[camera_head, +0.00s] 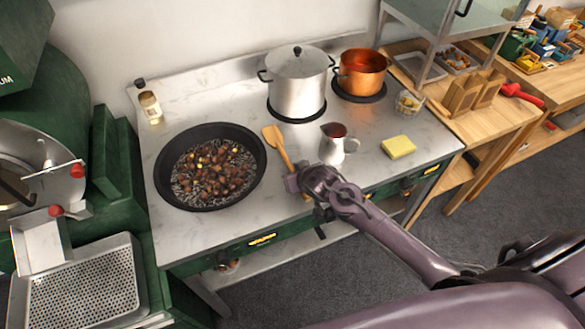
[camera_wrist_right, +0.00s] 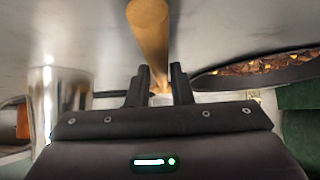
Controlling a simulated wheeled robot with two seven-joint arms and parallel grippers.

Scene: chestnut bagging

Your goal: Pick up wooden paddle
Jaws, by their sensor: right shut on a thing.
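The wooden paddle (camera_head: 278,142) lies on the metal stove top in the head view, its broad end toward the back and its handle running toward the front. My right gripper (camera_head: 299,184) is at the front end of the handle, near the stove's front edge. In the right wrist view the wooden handle (camera_wrist_right: 149,30) runs down between the two dark fingers of my right gripper (camera_wrist_right: 159,88), which are shut on it. My left gripper is not in view.
A black pan (camera_head: 190,205) of chestnuts stands left of the paddle. A metal pitcher (camera_head: 331,150) stands close on its right, with a yellow sponge (camera_head: 398,146) beyond. A steel pot (camera_head: 297,88) and a copper pot (camera_head: 361,75) stand behind.

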